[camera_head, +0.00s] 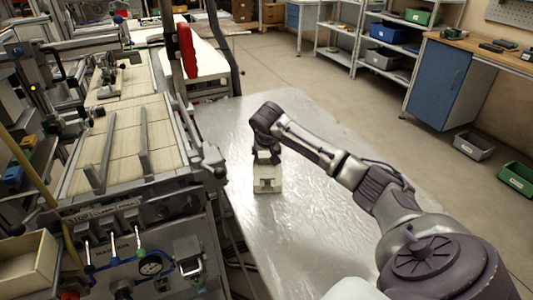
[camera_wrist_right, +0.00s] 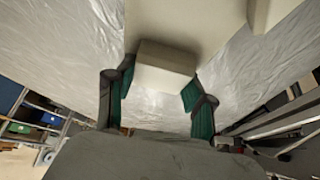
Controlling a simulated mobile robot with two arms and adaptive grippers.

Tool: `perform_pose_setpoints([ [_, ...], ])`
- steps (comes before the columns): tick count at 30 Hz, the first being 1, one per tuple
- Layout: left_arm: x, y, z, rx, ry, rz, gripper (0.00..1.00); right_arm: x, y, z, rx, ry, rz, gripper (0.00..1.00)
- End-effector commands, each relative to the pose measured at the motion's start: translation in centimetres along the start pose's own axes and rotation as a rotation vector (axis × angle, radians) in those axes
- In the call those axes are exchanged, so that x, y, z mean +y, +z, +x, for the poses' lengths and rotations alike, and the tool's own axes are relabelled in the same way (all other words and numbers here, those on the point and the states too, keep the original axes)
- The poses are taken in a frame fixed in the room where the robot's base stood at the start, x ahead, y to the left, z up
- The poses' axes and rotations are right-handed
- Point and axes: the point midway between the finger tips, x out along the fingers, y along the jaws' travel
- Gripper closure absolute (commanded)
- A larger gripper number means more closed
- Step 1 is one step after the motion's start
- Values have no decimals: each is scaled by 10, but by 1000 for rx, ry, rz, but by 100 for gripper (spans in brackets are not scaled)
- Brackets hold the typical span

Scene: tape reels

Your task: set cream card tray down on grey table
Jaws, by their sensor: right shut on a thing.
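The cream card tray (camera_head: 267,186) is over the left part of the shiny grey table (camera_head: 320,220), near the conveyor side. It looks upright and at or just above the table top; I cannot tell whether it touches. My right gripper (camera_head: 265,158) reaches down to the tray's far end. In the right wrist view the green-padded fingers of the gripper (camera_wrist_right: 155,95) are shut on a cream block-like part of the tray (camera_wrist_right: 166,62). The tray's wider body fills the top of that view. My left gripper is not in view.
A conveyor machine (camera_head: 120,140) with rails and a control panel stands along the table's left edge. A cream open box (camera_head: 28,262) is at the lower left. The table right of and in front of the tray is bare. A blue cabinet (camera_head: 437,82) stands at the right.

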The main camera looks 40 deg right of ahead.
Motion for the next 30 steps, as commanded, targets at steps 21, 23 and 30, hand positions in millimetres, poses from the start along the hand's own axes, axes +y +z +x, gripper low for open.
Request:
perform_pose_setpoints([
  [21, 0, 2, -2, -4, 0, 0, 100, 0, -1, -2, -1, 0, 1, 22],
  [23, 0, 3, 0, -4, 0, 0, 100, 0, -1, -7, 2, 0, 0, 22],
  [30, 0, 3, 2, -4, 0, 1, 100, 1, -2, -54, 6, 0, 0, 22],
])
